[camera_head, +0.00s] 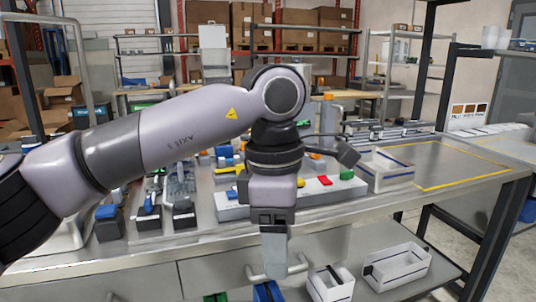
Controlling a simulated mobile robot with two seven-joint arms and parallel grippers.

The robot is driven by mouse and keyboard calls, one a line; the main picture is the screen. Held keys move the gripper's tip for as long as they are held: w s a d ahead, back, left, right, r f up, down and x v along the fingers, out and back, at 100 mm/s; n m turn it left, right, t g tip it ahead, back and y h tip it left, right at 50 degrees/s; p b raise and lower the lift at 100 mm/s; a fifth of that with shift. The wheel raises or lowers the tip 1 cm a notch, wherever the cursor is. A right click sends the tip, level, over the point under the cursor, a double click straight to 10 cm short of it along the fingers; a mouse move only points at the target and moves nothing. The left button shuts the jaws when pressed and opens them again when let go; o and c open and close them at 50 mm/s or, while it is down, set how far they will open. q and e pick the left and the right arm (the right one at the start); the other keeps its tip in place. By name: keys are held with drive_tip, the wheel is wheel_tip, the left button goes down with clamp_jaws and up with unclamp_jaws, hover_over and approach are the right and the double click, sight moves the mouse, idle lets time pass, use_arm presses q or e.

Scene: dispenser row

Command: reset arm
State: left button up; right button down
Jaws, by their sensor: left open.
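My left arm comes in from the left and crosses the middle of the camera_head view. Its wrist bends down, and the left gripper (273,262) points at the floor in front of the bench's front edge. The gripper is open, seen edge-on, with nothing visible in it. It hangs before the drawer fronts and a drawer handle. My right gripper is out of view. The arm hides part of the bench top behind it.
White crates (398,268) stand on a lower shelf. The yellow-outlined area (440,165) at right is clear.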

use_arm(q)
drive_tip(key=s+d+f+g+h, duration=0.4)
drive_tip(key=d+h, duration=0.1)
drive_tip(key=d, duration=0.1)
drive_tip(key=s+d+r+n+g+h+p, duration=0.35)
drive_tip(key=d+r+n+g+h, duration=0.2)
drive_tip(key=h, duration=0.65)
drive_tip(key=w+a+f+n+t+h+p, duration=0.15)
drive_tip(key=w+a+n+t, duration=0.35)
drive_tip(key=n+t, duration=0.7)
drive_tip(key=w+a+f+n+t+h, duration=0.2)
drive_tip(key=w+a+n+t, duration=0.3)
drive_tip(key=n+t, duration=0.75)
drive_tip(key=w+a+f+n+t+y+p, duration=0.1)
drive_tip(key=a+f+n+t+y, duration=0.3)
drive_tip(key=a+f+n+y, duration=0.7)
drive_tip(key=s+a+f+n+g+y+p, duration=0.1)
drive_tip(key=s+a+f+n+g+y, duration=0.3)
drive_tip(key=s+a+f+n, duration=0.2)
drive_tip(key=s+a+f+n+g+y, duration=0.4)
drive_tip(key=s+a+f+n, duration=0.2)
drive_tip(key=s+f, duration=0.4)
wheel_tip(320, 180, down, 5)
drive_tip(key=shift+r+p, duration=0.1)
drive_tip(key=shift+p, duration=0.3)
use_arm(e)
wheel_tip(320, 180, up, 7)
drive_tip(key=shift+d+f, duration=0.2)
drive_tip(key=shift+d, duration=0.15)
